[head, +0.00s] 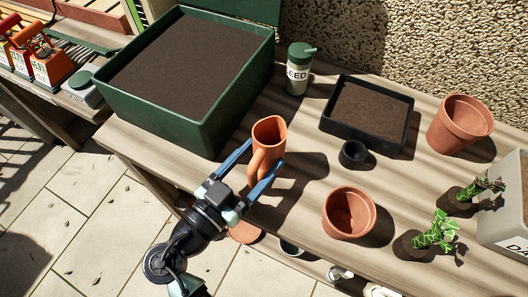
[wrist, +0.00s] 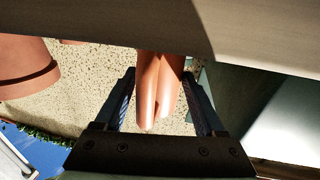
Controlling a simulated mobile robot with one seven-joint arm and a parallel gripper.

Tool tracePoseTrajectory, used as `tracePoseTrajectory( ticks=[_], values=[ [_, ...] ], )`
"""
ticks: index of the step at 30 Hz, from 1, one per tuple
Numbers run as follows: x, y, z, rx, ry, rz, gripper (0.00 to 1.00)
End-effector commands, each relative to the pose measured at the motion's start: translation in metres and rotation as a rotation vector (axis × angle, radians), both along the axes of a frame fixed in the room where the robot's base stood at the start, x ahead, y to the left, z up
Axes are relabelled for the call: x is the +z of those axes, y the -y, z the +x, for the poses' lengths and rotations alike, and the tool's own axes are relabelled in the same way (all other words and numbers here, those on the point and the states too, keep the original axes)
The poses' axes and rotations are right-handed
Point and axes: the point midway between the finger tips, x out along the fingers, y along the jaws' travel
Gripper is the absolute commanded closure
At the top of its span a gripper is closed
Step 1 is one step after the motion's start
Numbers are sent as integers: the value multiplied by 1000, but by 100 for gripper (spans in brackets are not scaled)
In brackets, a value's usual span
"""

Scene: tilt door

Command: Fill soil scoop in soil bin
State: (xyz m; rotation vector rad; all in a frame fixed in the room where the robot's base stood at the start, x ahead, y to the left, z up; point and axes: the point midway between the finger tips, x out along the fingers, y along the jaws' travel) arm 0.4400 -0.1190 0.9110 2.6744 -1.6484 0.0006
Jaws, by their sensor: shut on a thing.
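The soil scoop (head: 270,132) is orange, with an open top and a handle on its near side. My gripper (head: 263,156) has its blue fingers on either side of the handle and is shut on the scoop. In the wrist view, the orange scoop handle (wrist: 158,90) stands between the fingers; the rest of the scoop is out of sight there. The inside of the scoop looks orange in the head view, with no soil visible. The soil bin (head: 165,131) is a large green box of brown soil, behind and to the left of my gripper.
A SEED bottle (head: 298,73) stands right of the bin. A black soil tray (head: 366,136), a small black pot (head: 353,154), terracotta pots (head: 349,213) (head: 465,122) and seedlings (head: 435,237) stand on the wooden bench (head: 300,184) to the right.

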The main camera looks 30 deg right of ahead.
Motion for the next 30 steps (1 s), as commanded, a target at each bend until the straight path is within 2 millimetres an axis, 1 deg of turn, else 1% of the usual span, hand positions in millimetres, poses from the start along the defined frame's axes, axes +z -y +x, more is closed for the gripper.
tracePoseTrajectory(
  ticks=[5,21,30],
  values=[
    [6,0,0,0,1,0,85],
    [49,0,0,0,2,1,85],
    [50,0,0,1,0,0,85]
  ],
)
